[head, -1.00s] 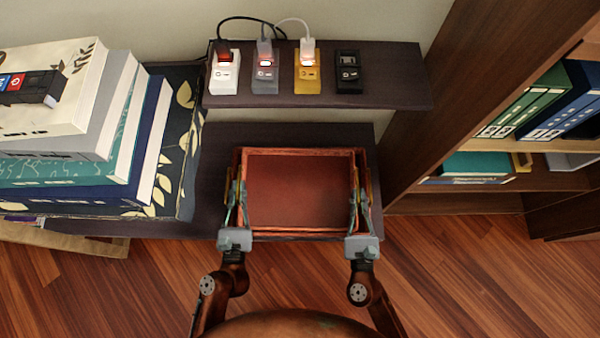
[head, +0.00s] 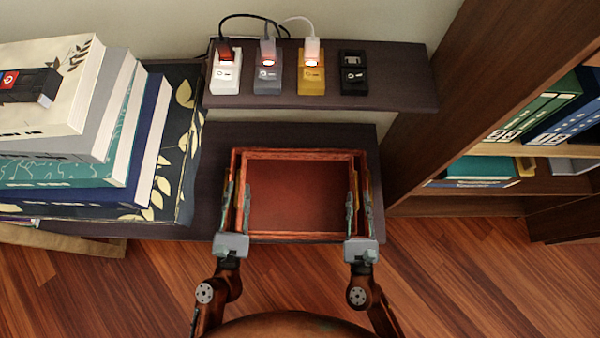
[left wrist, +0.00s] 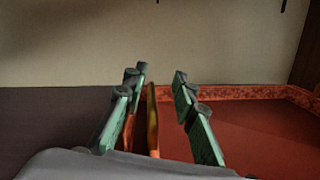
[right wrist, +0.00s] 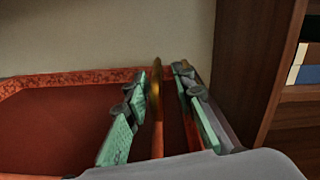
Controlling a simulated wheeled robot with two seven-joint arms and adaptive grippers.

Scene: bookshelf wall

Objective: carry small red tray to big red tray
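The small red tray (head: 305,154) sits inside the big red tray (head: 237,160), whose rim shows around it at the left, right and back. Its flat inside is empty. My left gripper (head: 238,190) is at the tray's left side. In the left wrist view its fingers (left wrist: 160,82) stand apart on both sides of a gold upright handle (left wrist: 152,115), with gaps. My right gripper (head: 358,185) is at the right side. In the right wrist view its fingers (right wrist: 161,75) likewise stand apart around a gold handle (right wrist: 155,92). The trays' lower contact is hidden.
The trays stand on a dark low shelf (head: 215,170). Stacked books (head: 110,110) are at the left. A raised ledge (head: 405,85) with several switch blocks (head: 267,78) and cables is behind. A bookcase (head: 430,90) stands close at the right.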

